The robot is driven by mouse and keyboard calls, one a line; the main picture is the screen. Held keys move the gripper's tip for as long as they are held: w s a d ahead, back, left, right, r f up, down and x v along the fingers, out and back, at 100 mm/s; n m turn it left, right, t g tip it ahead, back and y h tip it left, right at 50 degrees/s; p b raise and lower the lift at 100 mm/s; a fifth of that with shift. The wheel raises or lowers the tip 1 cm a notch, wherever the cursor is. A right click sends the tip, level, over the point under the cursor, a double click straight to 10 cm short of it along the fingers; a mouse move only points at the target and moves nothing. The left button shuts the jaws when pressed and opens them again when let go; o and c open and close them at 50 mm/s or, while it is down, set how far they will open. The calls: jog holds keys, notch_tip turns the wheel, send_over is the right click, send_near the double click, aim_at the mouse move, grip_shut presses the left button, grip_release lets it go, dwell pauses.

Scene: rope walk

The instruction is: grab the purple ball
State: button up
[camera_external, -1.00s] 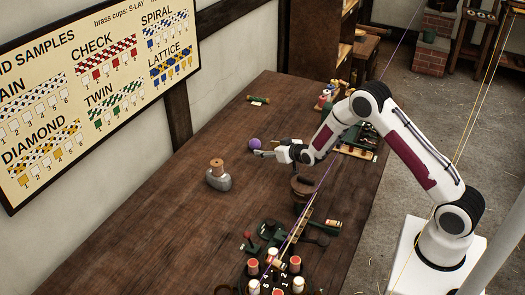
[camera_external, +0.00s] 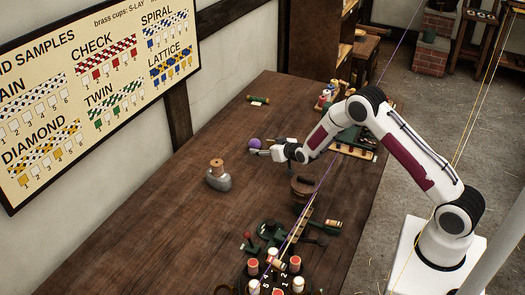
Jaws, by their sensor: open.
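The purple ball (camera_external: 255,143) is small and round and rests on the dark wooden table (camera_external: 165,225), left of the middle of the picture. My gripper (camera_external: 257,151) reaches in from the right, low over the table, with its fingers pointing left. Its fingertips are just beside the near side of the ball, partly over its lower edge in this view. It is open and holds nothing. I cannot tell whether a finger touches the ball.
A grey stone-like weight with a wooden spool (camera_external: 218,176) stands to the left and nearer. A green roll (camera_external: 258,100) lies farther back. A brown pot (camera_external: 303,188) stands below my wrist. A braiding device with bobbins (camera_external: 275,270) fills the near end.

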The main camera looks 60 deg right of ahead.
aim_at(259, 146)
jog(key=shift+x, duration=2.2)
jog(key=shift+d+r, duration=0.15)
jog(key=c, duration=1.2)
